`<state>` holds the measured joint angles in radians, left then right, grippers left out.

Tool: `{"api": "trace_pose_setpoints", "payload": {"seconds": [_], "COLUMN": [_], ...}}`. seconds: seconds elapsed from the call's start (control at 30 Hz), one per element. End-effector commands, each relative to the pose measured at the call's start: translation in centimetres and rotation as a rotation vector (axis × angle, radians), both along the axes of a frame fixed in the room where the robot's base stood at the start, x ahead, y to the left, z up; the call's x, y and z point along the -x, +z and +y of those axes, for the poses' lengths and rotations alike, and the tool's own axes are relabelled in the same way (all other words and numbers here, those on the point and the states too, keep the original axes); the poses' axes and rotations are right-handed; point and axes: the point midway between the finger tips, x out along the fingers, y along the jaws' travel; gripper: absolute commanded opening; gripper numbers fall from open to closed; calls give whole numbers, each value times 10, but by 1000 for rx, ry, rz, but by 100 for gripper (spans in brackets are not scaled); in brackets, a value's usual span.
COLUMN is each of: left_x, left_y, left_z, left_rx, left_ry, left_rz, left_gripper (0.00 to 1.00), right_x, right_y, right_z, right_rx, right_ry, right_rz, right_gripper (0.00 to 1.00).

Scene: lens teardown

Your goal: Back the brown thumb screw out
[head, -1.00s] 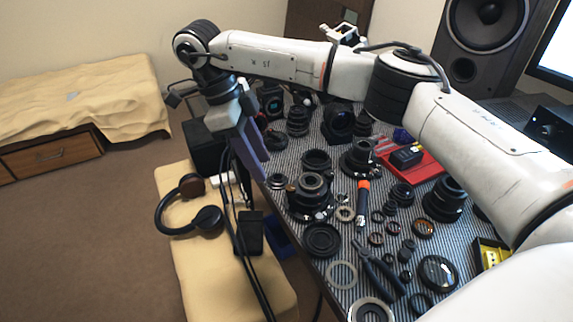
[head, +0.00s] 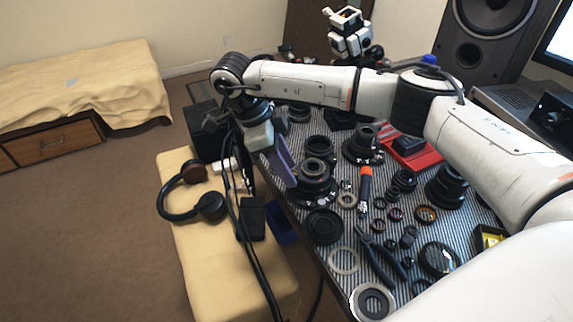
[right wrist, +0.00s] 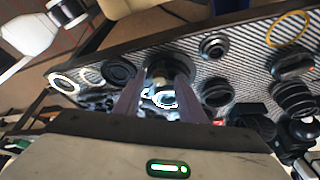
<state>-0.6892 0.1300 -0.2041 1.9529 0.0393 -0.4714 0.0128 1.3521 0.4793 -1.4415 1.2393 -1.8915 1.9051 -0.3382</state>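I cannot make out the brown thumb screw in either view. A black lens assembly (head: 314,172) with a wide base stands upright near the left edge of the striped bench. My right gripper (head: 286,170) is just left of it, its purple-grey fingers pointing down toward it. In the right wrist view the two fingers (right wrist: 157,88) are apart. The dark lens part (right wrist: 168,72) and bright metal pieces show between and beyond them. I see nothing clearly held, and contact cannot be told. My left gripper is not seen.
The striped mat (head: 312,250) is crowded with rings and lens parts. An orange-handled tool (head: 365,185), pliers (head: 382,258) and a red tray (head: 425,158) lie right of the lens. Headphones (head: 195,195) rest on a tan bench at the left.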

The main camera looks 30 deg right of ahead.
Motion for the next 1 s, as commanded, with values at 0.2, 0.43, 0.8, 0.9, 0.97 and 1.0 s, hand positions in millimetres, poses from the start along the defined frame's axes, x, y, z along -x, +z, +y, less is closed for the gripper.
{"api": "trace_pose_setpoints", "payload": {"seconds": [0.2, 0.43, 0.8, 0.9, 0.97, 1.0], "left_x": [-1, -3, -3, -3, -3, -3], "left_y": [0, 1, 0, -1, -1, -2], "left_z": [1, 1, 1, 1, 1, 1], "left_rx": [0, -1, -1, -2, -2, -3], "left_ry": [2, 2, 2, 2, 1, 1], "left_rz": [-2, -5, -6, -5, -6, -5], "left_gripper": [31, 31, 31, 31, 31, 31], "right_x": [0, 0, 1, 2, 2, 3], "right_y": [0, 0, 0, 0, 0, 0], "right_z": [0, 0, 0, 0, 1, 1], "right_rx": [0, 0, 0, 0, 0, 0], "right_ry": [0, 0, 64, 119, 162, 195], "right_rz": [0, 0, 0, 0, 0, 0], "right_gripper": [34, 0, 0, 0, 0, 0]}}
